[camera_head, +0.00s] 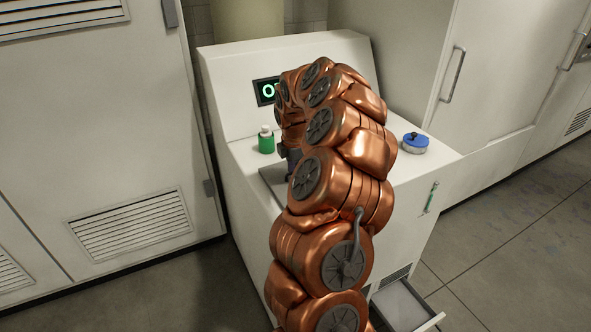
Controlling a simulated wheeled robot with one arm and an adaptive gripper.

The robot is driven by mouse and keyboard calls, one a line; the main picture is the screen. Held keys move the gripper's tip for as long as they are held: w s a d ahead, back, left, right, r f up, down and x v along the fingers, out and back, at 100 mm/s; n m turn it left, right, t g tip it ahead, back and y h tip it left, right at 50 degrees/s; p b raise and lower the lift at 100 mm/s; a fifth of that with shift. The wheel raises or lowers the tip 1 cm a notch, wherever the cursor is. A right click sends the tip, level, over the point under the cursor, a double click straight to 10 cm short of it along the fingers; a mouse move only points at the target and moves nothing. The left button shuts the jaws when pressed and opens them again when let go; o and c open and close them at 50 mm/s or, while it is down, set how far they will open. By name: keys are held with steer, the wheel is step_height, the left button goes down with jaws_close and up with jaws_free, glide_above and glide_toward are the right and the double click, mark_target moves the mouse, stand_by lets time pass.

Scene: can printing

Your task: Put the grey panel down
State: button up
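A grey flat piece (272,184), which looks like the grey panel, shows at the left of my arm near the front left of the white machine's top. Most of it is hidden behind my copper arm. I cannot tell whether it touches the top or is held above it. My gripper (288,160) is mostly hidden behind the arm. Only a dark part of it shows, just above the grey piece. Its fingertips and their grip are not visible.
The white machine (240,105) has a display (266,91) with a green ring. A green bottle with a white cap (266,141) stands left of my arm. A blue round container (415,143) sits at the right. A drawer (402,306) stands open low in front.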

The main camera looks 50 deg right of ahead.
steer(key=shift+r, duration=0.1)
step_height(320, 180, up, 12)
steer(key=s+a+b, duration=0.1)
steer(key=b, duration=0.2)
steer(key=shift+a, duration=0.4)
steer(key=s+a+m+y, duration=0.1)
steer(key=s+a+m, duration=0.15)
steer(key=a, duration=0.95)
steer(key=s+a+m, duration=0.1)
steer(key=s+a, duration=0.2)
steer(key=a, duration=0.9)
steer(key=s+a+f+m+g, duration=0.1)
steer(key=s+a+f+m, duration=0.1)
steer(key=s, duration=0.5)
steer(key=s+a+f+m+g, duration=0.1)
steer(key=s+a+f+m, duration=0.2)
steer(key=s+a+m, duration=0.2)
steer(key=s+a+f+m+g, duration=0.1)
steer(key=s+a+f+m, duration=0.2)
steer(key=s, duration=0.8)
steer(key=shift+s+a+y, duration=0.15)
steer(key=shift+a+y, duration=0.15)
steer(key=shift+a, duration=0.75)
